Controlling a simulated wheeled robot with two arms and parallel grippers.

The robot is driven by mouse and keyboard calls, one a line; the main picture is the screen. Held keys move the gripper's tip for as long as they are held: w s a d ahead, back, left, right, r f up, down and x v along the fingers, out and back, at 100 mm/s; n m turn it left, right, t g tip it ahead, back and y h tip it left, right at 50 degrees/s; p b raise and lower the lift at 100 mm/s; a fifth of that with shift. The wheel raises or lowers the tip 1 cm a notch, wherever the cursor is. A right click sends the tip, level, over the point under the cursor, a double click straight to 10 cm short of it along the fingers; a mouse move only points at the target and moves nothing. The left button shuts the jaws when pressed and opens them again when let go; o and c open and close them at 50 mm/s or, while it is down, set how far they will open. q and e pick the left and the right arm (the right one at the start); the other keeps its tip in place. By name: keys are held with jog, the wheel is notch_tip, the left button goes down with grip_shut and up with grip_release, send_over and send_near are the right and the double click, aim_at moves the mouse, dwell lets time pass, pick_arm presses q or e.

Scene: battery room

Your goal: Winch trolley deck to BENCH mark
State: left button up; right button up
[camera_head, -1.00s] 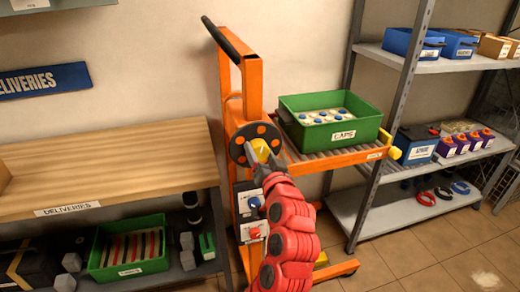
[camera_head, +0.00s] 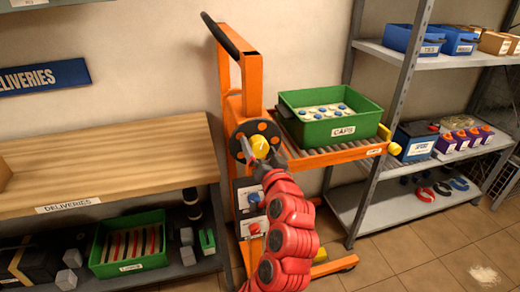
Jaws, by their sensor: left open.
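The orange trolley (camera_head: 253,84) stands upright between the bench and the shelving. Its roller deck (camera_head: 350,153) carries a green crate (camera_head: 296,120) labelled CAPS, with blue and white caps inside. The winch wheel (camera_head: 238,136) is a dark disc with orange spots and a yellow knob (camera_head: 260,145), on the side of the mast facing me. My left gripper (camera_head: 259,156), on the red arm, is open, with its fingers at the knob; I cannot tell whether they touch it. No BENCH mark is readable. My right gripper is out of view.
The wooden DELIVERIES bench (camera_head: 120,160) is at left, with a green crate of strips (camera_head: 128,268) underneath. Grey shelving (camera_head: 395,212) with batteries and boxes stands close to the deck's right end.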

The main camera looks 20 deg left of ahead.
pick_arm(q)
jog(key=b+v, duration=0.1)
jog(key=v, duration=1.6)
jog(key=shift+s, duration=0.2)
jog(key=shift+d, duration=0.15)
